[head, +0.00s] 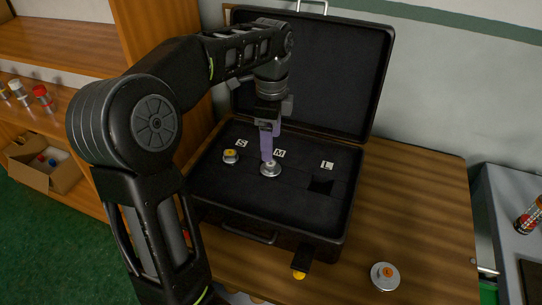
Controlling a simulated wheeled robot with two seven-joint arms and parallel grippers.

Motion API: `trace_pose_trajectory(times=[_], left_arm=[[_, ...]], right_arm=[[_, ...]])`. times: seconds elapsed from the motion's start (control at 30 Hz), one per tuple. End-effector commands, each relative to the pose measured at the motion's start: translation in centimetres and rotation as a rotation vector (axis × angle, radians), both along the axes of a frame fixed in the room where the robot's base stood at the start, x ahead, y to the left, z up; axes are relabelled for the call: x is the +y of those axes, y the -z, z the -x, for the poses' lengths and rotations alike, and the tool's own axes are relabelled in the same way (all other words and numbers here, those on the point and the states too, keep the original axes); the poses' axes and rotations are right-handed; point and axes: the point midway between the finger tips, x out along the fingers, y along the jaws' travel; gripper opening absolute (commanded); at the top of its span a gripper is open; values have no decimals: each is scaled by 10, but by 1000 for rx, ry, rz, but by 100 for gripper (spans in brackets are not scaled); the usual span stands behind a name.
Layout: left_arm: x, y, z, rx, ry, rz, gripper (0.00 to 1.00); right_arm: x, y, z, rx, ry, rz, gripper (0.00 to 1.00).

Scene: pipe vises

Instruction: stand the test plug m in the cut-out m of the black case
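The black case (222,207) stands open on the wooden table, its lid up at the back. Its foam has cut-outs labelled S, M and L. The test plug m (271,171), a round metal disc, is at the cut-out m, just below the M label (279,153). My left gripper (267,158) points straight down, its purple fingers closed around the plug's top, which they hide. The plug looks upright. The cut-out itself is hidden under the plug, so I cannot tell how deep it sits. My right gripper cannot be made out.
A small plug with a yellow top (231,156) stands by the S label. The L cut-out (321,185) is empty. A larger plug with an orange top (385,276) stands on the table at right. The raised lid (330,75) is close behind my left arm.

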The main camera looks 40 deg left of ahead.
Motion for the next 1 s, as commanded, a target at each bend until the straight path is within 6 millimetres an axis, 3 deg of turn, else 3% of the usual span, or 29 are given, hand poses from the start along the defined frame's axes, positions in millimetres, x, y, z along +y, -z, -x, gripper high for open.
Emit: trace_pose_trajectory(times=[0.07, 0.1, 0.23, 1.0], left_arm=[[0, -15, -1, -5, 0, -1, 71], [0, -26, 0, -2, 0, -1, 71], [0, -37, 0, -3, 0, -1, 71], [0, -38, 0, -4, 1, -2, 71]], right_arm=[[0, 1, 0, 0, 0, -1, 36], [0, -9, 0, 1, 1, 1, 36], [-1, -15, 1, 4, 1, 2, 36], [-1, -14, 2, 5, 1, 3, 36]])
